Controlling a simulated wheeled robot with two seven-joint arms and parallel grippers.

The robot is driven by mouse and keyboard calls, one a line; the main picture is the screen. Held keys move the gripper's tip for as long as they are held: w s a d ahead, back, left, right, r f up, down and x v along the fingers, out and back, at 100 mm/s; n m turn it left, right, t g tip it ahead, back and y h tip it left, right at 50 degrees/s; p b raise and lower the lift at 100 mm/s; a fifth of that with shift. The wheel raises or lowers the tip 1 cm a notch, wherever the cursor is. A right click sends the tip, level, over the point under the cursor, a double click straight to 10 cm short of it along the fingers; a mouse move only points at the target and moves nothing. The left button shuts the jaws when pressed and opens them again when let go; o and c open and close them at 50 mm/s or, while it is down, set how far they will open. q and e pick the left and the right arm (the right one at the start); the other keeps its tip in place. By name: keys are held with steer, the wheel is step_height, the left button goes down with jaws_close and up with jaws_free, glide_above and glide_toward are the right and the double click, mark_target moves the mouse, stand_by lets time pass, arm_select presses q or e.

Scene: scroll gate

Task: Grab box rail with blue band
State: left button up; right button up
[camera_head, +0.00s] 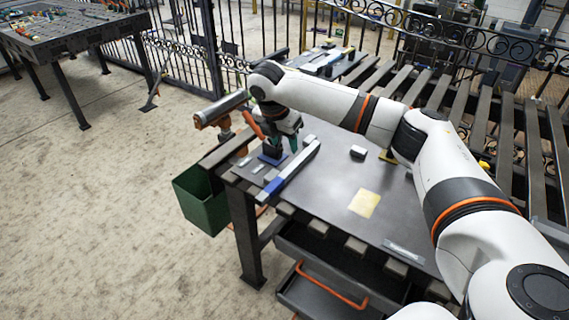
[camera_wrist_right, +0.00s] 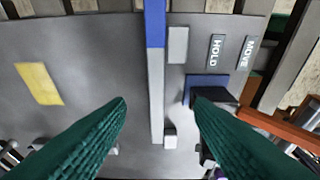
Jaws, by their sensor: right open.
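The box rail is a long, light grey bar with a blue band (camera_head: 274,188) near one end. It lies on the dark table near the table's left edge. In the right wrist view the rail (camera_wrist_right: 156,90) runs down the middle, with its blue band at the top. My right gripper (camera_wrist_right: 159,102) is open, with green ridged fingers on either side of the rail in that view. No contact shows. In the head view the right gripper (camera_head: 285,145) is above the table beside the rail's far part. My left gripper is not in view.
Plates marked HOLD (camera_wrist_right: 216,50) and MOVE (camera_wrist_right: 245,52) lie beside the rail, near a dark block on a blue pad (camera_wrist_right: 190,88). A yellow sheet (camera_head: 364,203) lies on the table (camera_head: 320,215). A green bin (camera_head: 203,205) hangs at its left. The middle is mostly clear.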

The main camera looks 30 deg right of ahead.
mark_target(291, 167)
steer(key=f, duration=0.2)
steer(key=d+f, duration=0.1)
steer(key=shift+s+d+f, duration=0.1)
steer(key=shift+s+f, duration=0.25)
steer(key=shift+f, duration=0.05)
steer(key=p+x, duration=0.1)
steer(key=x, duration=0.2)
steer(key=shift+w+f, duration=0.2)
steer(key=shift+x, duration=1.1)
steer(key=shift+w+d+f, duration=0.1)
steer(key=shift+f, duration=0.15)
steer(key=shift+c, duration=0.7)
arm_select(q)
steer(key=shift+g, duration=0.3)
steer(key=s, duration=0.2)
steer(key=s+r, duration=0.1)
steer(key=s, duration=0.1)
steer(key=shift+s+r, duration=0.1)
arm_select(e)
jaws_close()
